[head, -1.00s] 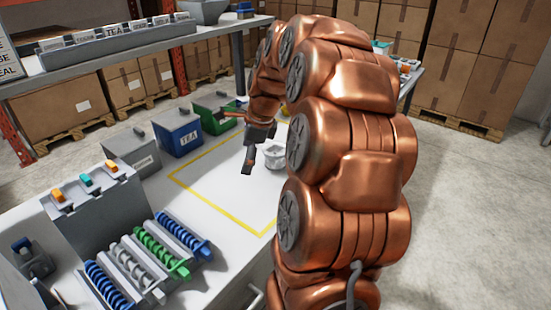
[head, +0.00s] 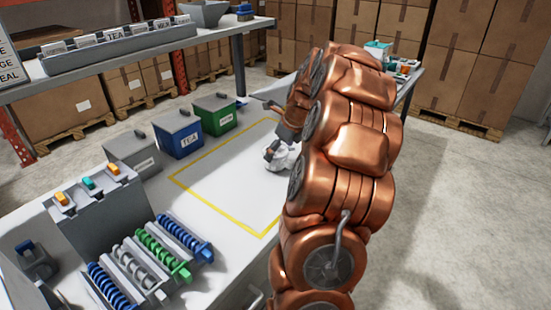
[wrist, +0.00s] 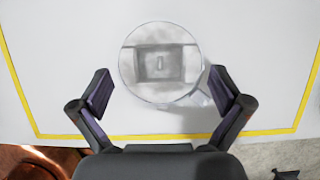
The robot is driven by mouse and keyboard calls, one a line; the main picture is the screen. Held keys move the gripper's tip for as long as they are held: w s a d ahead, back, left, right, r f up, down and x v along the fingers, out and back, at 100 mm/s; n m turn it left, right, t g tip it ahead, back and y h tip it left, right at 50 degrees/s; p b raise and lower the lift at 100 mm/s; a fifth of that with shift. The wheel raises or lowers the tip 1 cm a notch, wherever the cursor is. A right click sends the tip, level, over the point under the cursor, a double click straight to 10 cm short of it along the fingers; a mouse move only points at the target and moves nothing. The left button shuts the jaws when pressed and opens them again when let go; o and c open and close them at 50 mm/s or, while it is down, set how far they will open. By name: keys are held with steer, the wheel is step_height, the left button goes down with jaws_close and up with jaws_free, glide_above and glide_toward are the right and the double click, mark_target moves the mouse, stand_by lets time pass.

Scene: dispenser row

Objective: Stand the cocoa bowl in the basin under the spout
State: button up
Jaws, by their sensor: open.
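A round pale bowl (wrist: 160,35), clear or shiny, stands on the white tabletop inside the yellow outline. I see no label on it, so I cannot tell if it is the cocoa bowl. In the head view the bowl (head: 283,160) is partly hidden by my arm. My gripper (wrist: 160,78) is open and empty, with one finger left and one right of the bowl's near half in the wrist view. I cannot tell how high the fingers are above the table. In the head view my gripper (head: 271,152) is at the bowl's left side. No basin or spout is clearly identifiable.
A grey box with coloured buttons (head: 95,205) and several coiled springs (head: 160,255) stand nearer. A shelf (head: 120,60) runs behind. The yellow-outlined area (head: 215,185) is largely clear.

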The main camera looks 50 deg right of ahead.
steer(key=shift+x, duration=1.4)
steer(key=c, duration=1.1)
steer(key=shift+r, duration=0.1)
steer(key=shift+r+b, duration=0.4)
steer(key=shift+r, duration=1.2)
steer(key=shift+s+r, duration=0.15)
steer(key=shift+s, duration=0.15)
steer(key=s+a+b, duration=0.1)
steer(key=s, duration=0.4)
steer(key=s+a+b, duration=0.1)
steer(key=s, duration=0.4)
steer(key=s+a+r+b, duration=0.1)
steer(key=s, duration=0.3)
steer(key=shift+s+a+r, duration=0.1)
steer(key=shift+s, duration=0.45)
steer(key=shift+a, duration=0.1)
